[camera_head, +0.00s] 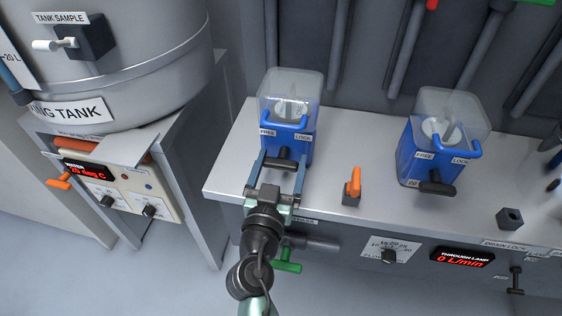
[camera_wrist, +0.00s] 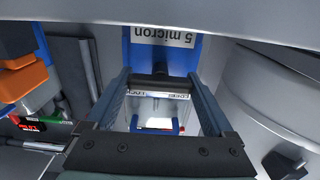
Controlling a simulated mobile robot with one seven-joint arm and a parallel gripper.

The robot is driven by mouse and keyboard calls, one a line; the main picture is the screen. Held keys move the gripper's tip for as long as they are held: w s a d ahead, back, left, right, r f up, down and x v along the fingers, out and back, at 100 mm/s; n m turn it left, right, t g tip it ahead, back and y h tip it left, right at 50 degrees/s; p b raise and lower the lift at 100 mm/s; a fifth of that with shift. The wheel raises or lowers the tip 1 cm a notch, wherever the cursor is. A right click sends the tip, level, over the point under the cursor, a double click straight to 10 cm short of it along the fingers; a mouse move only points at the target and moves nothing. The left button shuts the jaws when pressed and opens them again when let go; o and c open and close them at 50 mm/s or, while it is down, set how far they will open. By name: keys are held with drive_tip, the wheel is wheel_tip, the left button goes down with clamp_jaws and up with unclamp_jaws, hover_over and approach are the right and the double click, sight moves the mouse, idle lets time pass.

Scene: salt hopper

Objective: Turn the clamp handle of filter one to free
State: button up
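The left filter (camera_head: 300,150) is a blue housing with a clear cover on the bench. A "5 micron" label on it shows in the wrist view (camera_wrist: 162,37); no number one is readable. The handle also shows in the wrist view (camera_wrist: 155,130). My gripper (camera_head: 283,158) is open at the filter's front, its fingers on either side of a black bar (camera_wrist: 160,81).
A second blue filter (camera_head: 407,160), with the same labels, stands to the right. An orange lever (camera_head: 352,186) stands between them on the bench (camera_head: 328,160). A green handle (camera_head: 287,262) is below the front edge. The tank (camera_head: 150,75) stands at left.

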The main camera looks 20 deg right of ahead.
drive_tip(key=c, duration=0.3)
drive_tip(key=n, duration=0.3)
drive_tip(key=shift+n+b, duration=0.35)
drive_tip(key=shift+n, duration=0.05)
drive_tip(key=n, duration=0.4)
drive_tip(key=shift+n, duration=0.3)
drive_tip(key=n+p, duration=0.1)
drive_tip(key=n, duration=0.3)
drive_tip(key=shift+a, duration=0.1)
drive_tip(key=n+p, duration=0.1)
drive_tip(key=n, duration=0.4)
drive_tip(key=shift+f, duration=0.1)
